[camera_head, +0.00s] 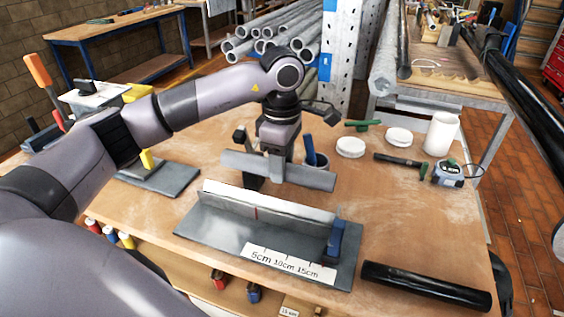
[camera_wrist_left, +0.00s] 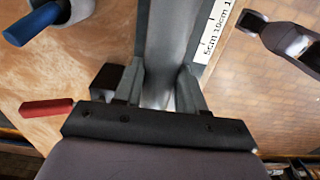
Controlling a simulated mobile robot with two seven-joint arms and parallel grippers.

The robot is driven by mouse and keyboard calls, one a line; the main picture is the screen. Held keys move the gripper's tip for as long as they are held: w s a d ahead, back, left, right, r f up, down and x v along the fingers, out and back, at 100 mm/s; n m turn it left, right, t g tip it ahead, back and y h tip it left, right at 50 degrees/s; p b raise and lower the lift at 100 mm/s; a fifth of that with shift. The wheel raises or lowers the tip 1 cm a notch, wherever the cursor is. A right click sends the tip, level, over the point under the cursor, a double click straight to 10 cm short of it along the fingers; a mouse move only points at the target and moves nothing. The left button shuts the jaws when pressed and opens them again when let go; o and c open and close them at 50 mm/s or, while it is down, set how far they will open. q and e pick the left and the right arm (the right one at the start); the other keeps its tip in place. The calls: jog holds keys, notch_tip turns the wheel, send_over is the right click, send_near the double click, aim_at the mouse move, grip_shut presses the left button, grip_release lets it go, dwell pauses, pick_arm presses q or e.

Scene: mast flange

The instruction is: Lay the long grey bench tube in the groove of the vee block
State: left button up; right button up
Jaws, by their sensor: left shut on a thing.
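The long grey bench tube (camera_head: 308,178) is held crosswise above the wooden bench, behind the gauge plate. My left gripper (camera_head: 277,168) is shut around its middle, pointing down. In the left wrist view the tube (camera_wrist_left: 168,40) runs up the picture between the two fingers (camera_wrist_left: 160,88). A dark block (camera_head: 252,182), partly hidden behind the tube, also shows beside the left finger in the wrist view (camera_wrist_left: 107,82). It may be the vee block, but its groove cannot be made out. I cannot see my right gripper clearly.
The dark gauge plate (camera_head: 208,229) has a pale fence, a centimetre scale and a blue stop (camera_head: 335,241). A black tube (camera_head: 425,286) lies front right. A blue-handled tool in a pot (camera_head: 316,158), white lids (camera_head: 350,147) and a tape measure (camera_head: 447,174) stand behind.

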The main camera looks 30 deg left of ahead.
pick_arm(q)
jog(key=shift+f, duration=0.1)
jog(key=shift+f+b, duration=3.6)
jog(key=shift+f, duration=1.1)
jog(key=o, duration=1.2)
jog(key=shift+r, duration=3.6)
jog(key=shift+s, duration=0.15)
